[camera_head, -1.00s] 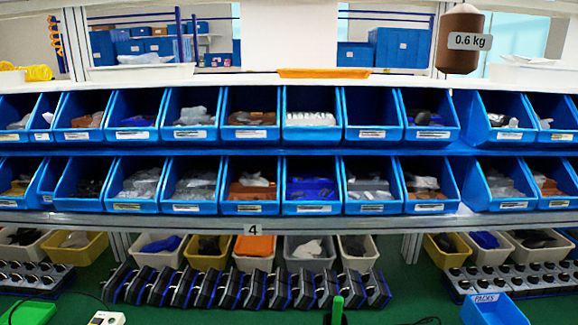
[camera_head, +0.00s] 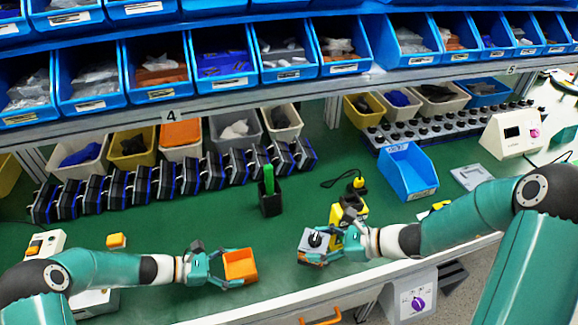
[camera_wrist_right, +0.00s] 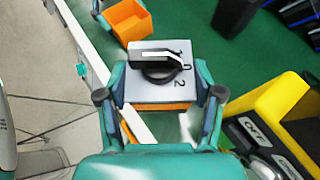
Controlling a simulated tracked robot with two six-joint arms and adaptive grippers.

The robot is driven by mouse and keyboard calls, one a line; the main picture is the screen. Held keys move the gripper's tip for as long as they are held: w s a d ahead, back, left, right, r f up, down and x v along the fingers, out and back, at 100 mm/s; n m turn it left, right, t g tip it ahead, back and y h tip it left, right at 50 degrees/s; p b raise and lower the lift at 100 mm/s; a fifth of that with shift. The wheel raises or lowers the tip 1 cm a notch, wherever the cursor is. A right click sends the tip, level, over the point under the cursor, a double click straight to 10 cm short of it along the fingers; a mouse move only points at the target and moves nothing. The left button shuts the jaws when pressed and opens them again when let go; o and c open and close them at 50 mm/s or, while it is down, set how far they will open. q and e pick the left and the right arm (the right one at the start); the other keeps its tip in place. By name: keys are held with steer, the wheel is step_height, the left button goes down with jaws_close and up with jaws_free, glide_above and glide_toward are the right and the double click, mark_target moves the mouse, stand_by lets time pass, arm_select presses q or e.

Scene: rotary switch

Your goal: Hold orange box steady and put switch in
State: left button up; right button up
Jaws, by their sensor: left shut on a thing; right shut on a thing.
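The orange box (camera_head: 241,265) is a small open box at the front left of the green bench. My left gripper (camera_head: 224,269) is shut on it, with the fingers at its left side. The switch (camera_head: 315,242) is a grey square plate with a black rotary knob, to the right of the box and apart from it. My right gripper (camera_head: 324,249) is shut on it. In the right wrist view the switch (camera_wrist_right: 144,92) sits between both fingers, its knob facing up, with an orange strip under the plate. The orange box (camera_wrist_right: 131,24) shows beyond it, its open top facing up.
A black holder (camera_head: 270,202) with a green handle stands behind. A yellow device (camera_head: 338,214) is close beside my right gripper. A blue bin (camera_head: 407,172) stands to the right. A row of black units (camera_head: 165,182) lines the back. The green bench between is clear.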

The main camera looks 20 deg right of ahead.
steer(key=w+a+n+g+y, duration=0.1)
steer(key=w+a+n+g, duration=0.1)
steer(key=a, duration=0.7)
steer(key=w+a+n+g+y, duration=0.1)
steer(key=w+a+n+g, duration=0.2)
steer(key=a, duration=0.6)
steer(key=shift+w+a+r+n+g, duration=0.2)
steer(key=shift+r+n+g, duration=0.25)
steer(key=shift+n+g, duration=0.65)
steer(key=shift+f, duration=1.1)
steer(key=shift+f, duration=0.2)
glide_above(246, 270)
steer(key=shift+f, duration=2.4)
steer(key=o, duration=1.4)
steer(key=shift+c, duration=0.2)
